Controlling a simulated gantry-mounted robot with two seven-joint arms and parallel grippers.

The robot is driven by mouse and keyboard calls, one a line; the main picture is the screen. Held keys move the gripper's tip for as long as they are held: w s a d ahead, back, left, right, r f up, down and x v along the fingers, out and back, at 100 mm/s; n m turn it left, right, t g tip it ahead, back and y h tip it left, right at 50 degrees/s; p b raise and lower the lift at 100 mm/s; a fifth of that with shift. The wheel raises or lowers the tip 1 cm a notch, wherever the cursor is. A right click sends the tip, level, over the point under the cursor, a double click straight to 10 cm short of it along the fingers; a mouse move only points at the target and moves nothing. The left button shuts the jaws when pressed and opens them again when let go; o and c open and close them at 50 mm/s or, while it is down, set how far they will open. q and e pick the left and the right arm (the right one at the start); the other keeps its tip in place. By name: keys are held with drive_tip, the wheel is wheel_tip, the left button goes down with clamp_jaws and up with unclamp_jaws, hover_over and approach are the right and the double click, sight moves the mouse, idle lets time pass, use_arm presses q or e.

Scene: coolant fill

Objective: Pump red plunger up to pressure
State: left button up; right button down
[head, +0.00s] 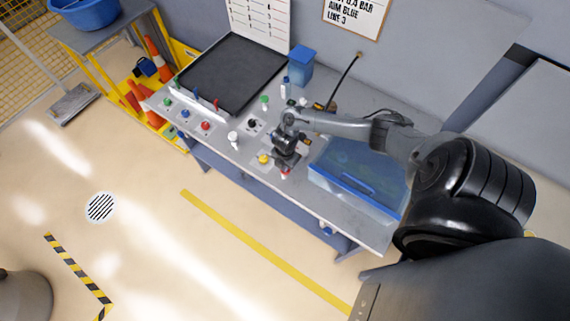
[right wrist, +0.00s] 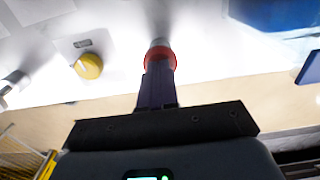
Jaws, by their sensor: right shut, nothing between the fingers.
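The red plunger (head: 285,174) shows only in part in the head view, a small red spot just below my right gripper (head: 286,163). In the right wrist view its red cap (right wrist: 158,56) is right at the tips of my closed right fingers (right wrist: 157,78), and a pale shaft shows beyond it. The fingers are shut with nothing between them and look to be touching or very close to the cap; I cannot tell which. My left gripper is not in view.
A yellow knob (head: 264,159) is left of the gripper, also seen in the right wrist view (right wrist: 90,66). A white fitting (head: 233,138), a black tray (head: 230,75) and a blue container (head: 300,65) are farther left and back.

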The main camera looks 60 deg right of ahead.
drive_tip(key=shift+d+f, duration=0.1)
drive_tip(key=shift+f, duration=0.3)
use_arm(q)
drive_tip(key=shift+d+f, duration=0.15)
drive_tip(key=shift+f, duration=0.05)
use_arm(e)
drive_tip(key=shift+r+p, duration=0.55)
drive_tip(key=shift+p, duration=0.1)
wheel_tip(320, 180, up, 3)
drive_tip(key=p, duration=0.3)
drive_tip(key=shift+r, duration=0.2)
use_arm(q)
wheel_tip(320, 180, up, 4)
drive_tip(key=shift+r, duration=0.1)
use_arm(e)
wheel_tip(320, 180, up, 10)
drive_tip(key=shift+w, duration=0.1)
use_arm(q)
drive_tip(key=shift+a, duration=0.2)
